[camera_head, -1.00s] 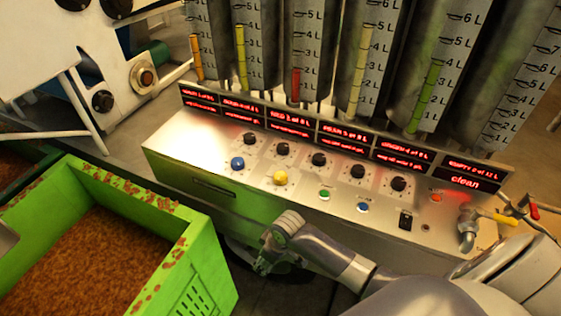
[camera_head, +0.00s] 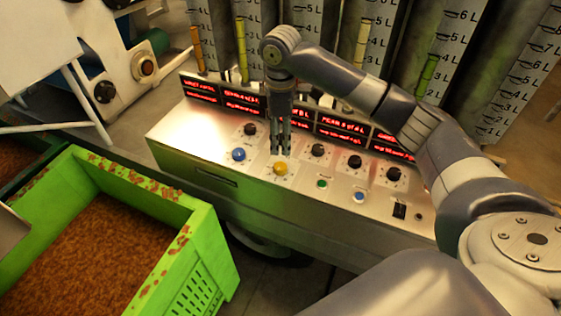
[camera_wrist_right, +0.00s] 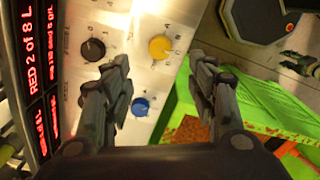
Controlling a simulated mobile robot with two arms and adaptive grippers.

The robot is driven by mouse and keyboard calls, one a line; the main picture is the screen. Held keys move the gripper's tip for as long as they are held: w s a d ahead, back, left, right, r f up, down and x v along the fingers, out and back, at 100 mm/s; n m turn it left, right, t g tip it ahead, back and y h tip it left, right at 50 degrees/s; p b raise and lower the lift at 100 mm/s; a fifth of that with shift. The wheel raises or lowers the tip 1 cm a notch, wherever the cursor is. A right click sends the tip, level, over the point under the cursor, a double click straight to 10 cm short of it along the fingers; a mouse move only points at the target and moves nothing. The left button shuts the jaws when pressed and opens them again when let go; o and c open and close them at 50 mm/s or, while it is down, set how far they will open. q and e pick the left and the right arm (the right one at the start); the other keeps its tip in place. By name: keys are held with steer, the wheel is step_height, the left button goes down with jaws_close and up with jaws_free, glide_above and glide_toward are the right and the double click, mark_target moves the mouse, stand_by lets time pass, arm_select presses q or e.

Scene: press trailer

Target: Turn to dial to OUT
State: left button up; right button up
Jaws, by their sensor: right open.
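The control panel (camera_head: 210,150) has a row of black dials; one (camera_head: 250,129) is left of my right gripper and another (camera_head: 317,150) is right of it. Dial labels are too small to read, so I cannot tell which position is OUT. My left gripper is out of view.
Red-lit displays (camera_head: 342,127) and tall cylinders stand behind. A green crate (camera_head: 190,215) stands at front left.

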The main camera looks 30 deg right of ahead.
mark_target(280, 166)
step_height(280, 166, down, 11)
steer(key=shift+r+p, duration=0.2)
steer(key=shift+p, duration=0.6)
steer(key=shift+c, duration=0.3)
steer(key=c, duration=1.1)
